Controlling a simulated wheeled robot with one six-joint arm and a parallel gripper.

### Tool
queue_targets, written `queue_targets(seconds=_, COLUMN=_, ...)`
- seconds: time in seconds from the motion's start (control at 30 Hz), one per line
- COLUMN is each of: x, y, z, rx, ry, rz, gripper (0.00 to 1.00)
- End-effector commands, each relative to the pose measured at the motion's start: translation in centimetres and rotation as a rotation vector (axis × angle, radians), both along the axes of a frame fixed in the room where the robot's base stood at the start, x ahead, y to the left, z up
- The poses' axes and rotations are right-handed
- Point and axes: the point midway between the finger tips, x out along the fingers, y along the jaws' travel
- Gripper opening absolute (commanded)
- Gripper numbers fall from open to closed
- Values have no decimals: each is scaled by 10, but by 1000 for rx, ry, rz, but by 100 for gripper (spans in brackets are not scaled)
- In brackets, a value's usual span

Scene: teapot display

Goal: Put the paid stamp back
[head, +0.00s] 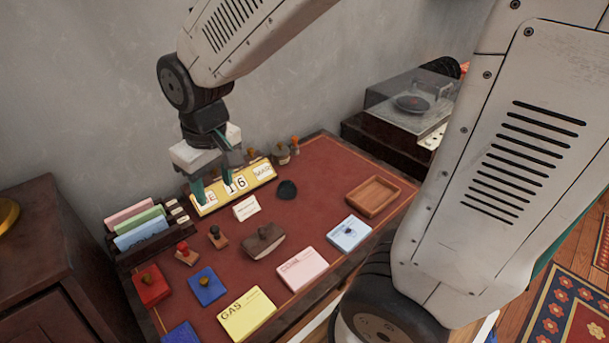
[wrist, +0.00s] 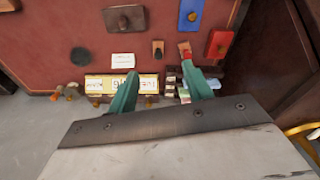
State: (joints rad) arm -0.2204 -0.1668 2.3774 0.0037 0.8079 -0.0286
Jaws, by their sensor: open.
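No stamp shows readable lettering, so I cannot tell which is the paid stamp. A stamp with a red handle (head: 184,252) stands on the red desk top, left of a dark-handled stamp (head: 217,238). In the wrist view the red-handled stamp (wrist: 185,53) is near the tip of my right finger, and the dark-handled stamp (wrist: 158,49) is beyond the gap. My gripper (head: 214,194) is open and empty above the yellow date calendar (head: 267,172). In the wrist view my gripper (wrist: 163,71) partly hides the calendar (wrist: 96,85).
A letter rack with coloured cards (head: 140,237) stands left of the calendar. A red pad (head: 151,290), a blue pad (head: 207,293), a blotter (head: 263,243) and a white card (head: 246,208) lie in front. A wooden tray (head: 373,197) is at right. Several knobbed items (head: 281,154) stand behind.

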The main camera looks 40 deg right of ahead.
Motion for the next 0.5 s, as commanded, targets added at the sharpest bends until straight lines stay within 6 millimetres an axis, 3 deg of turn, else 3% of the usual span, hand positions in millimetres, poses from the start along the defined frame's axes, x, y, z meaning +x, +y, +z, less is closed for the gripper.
queue_targets(seconds=0.03, x=-17, y=-14, z=17, rx=3, ry=-11, rz=-32, gripper=50)
queue_targets(seconds=0.2, x=-81, y=-51, z=54, rx=0, ry=-6, rz=-127, gripper=50)
queue_targets(seconds=0.4, x=-144, y=-75, z=72, rx=-2, ry=1, rz=-214, gripper=50)
queue_targets(seconds=0.5, x=-161, y=-79, z=75, rx=-3, ry=4, rz=-237, gripper=50)
